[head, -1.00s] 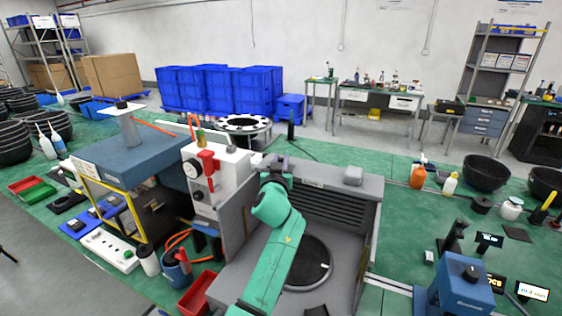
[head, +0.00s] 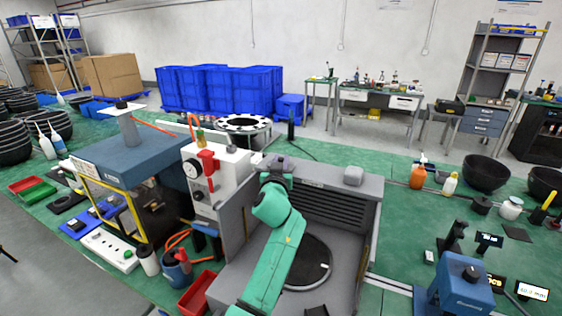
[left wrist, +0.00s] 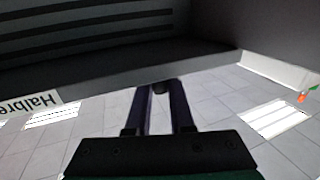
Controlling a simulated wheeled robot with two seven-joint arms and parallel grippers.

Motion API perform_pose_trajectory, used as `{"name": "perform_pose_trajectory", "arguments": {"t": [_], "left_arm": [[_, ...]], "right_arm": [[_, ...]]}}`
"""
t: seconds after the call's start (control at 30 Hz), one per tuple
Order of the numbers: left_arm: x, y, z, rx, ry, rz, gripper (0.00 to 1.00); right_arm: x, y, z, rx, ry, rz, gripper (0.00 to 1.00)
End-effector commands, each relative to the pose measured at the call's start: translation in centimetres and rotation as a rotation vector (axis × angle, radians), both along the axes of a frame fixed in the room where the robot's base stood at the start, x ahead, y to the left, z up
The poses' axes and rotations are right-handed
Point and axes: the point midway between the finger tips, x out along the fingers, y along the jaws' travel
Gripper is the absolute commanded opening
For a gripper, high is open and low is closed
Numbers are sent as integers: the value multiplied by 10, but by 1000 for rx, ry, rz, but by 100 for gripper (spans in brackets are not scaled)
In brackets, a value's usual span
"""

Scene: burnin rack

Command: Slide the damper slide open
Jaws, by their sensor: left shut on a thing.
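The louvred grey housing (head: 335,205) stands in the middle of the head view, with dark horizontal slots on its face. My left arm reaches up to its upper left end, and my left gripper (head: 278,167) is there, its fingertips hidden by the arm. In the left wrist view, the two dark fingers (left wrist: 161,88) are shut on a small dark knob (left wrist: 160,86) below the slotted face. I take this knob to be the damper slide's. The slide's own body and its travel cannot be made out. My right gripper is not in view.
A white panel with a gauge and red parts (head: 205,172) stands close left of the housing. A round dark plate (head: 310,262) lies in front of the slots. A grey block (head: 353,176) sits on top. Green floor at the right is partly free.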

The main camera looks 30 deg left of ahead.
Motion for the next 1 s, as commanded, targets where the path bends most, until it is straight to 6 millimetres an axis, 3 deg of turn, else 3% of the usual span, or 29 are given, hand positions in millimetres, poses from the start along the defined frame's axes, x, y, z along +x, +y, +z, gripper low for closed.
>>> {"name": "perform_pose_trajectory", "arguments": {"t": [0.37,0.53,0.77,0.8,0.83,0.87,1.0], "left_arm": [[0,1,0,0,-1,0,0],[-1,15,0,0,-1,2,0],[-1,16,1,0,-1,2,0],[-1,16,1,0,-1,2,36],[-1,16,1,0,-1,2,48],[-1,15,1,0,-1,2,52],[-1,15,0,0,-1,1,52]], "right_arm": [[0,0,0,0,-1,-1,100],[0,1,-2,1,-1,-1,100],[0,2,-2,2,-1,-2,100],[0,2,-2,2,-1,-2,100],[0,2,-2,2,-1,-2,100],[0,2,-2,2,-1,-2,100],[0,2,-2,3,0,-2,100]]}}
